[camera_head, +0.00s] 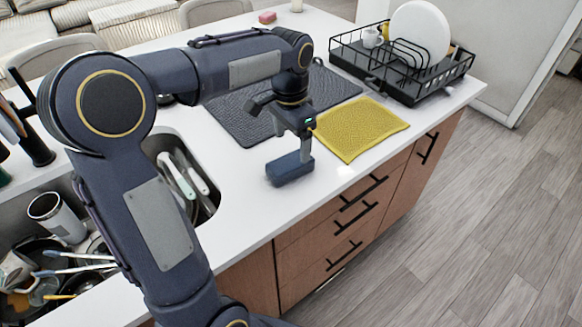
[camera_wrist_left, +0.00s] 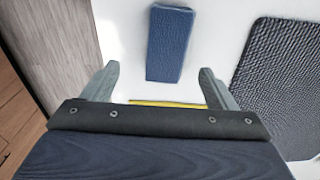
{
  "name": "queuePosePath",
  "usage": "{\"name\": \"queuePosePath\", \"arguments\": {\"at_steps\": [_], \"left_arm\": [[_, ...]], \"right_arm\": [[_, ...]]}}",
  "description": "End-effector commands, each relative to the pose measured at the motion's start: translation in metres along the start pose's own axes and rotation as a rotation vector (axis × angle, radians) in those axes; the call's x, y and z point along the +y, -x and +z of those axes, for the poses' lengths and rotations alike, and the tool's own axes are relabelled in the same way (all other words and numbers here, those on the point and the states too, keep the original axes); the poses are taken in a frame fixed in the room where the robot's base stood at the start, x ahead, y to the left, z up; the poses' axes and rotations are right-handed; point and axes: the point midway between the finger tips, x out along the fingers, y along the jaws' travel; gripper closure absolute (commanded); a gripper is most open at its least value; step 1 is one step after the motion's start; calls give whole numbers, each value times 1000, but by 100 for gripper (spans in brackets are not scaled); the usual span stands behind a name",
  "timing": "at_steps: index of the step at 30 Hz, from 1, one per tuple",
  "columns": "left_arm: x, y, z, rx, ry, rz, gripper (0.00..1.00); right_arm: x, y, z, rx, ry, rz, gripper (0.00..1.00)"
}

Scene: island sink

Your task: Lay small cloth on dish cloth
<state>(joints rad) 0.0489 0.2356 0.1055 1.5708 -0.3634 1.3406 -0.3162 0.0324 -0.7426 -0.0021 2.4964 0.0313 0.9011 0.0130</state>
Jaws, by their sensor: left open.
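A small folded dark blue cloth (camera_head: 289,169) lies on the white counter near its front edge, and it also shows in the left wrist view (camera_wrist_left: 170,45). A yellow cloth (camera_head: 362,128), likely the dish cloth, lies flat to its right at the counter edge. Only a thin yellow strip (camera_wrist_left: 165,103) shows in the wrist view. My left gripper (camera_head: 295,137) is above the blue cloth, fingers pointing down. In the wrist view its fingers (camera_wrist_left: 160,72) are spread with nothing between them, and the blue cloth lies beyond the tips. My right gripper is not in view.
A dark grey textured mat (camera_head: 240,117) lies behind the cloths. A black dish rack (camera_head: 440,88) with a white plate and a cup stands at the back right. A sink (camera_head: 205,205) with utensils is at left. Bare counter lies in front of the mat.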

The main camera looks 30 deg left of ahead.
Motion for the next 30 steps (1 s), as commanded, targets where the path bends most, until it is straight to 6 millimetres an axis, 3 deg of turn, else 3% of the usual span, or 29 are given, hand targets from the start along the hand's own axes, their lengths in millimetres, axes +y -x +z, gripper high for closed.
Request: {"name": "queuePosePath", "arguments": {"at_steps": [4, 14, 21, 30], "left_arm": [[-8, -10, -13, -35, -32, -6, 20], [-10, -45, -12, -39, -35, -6, 20], [-11, -79, -11, -38, -35, -6, 20], [-11, -86, -11, -35, -34, -7, 20]], "right_arm": [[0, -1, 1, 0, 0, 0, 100], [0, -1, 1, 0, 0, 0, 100], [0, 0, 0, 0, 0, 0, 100], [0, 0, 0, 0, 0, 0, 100]]}}
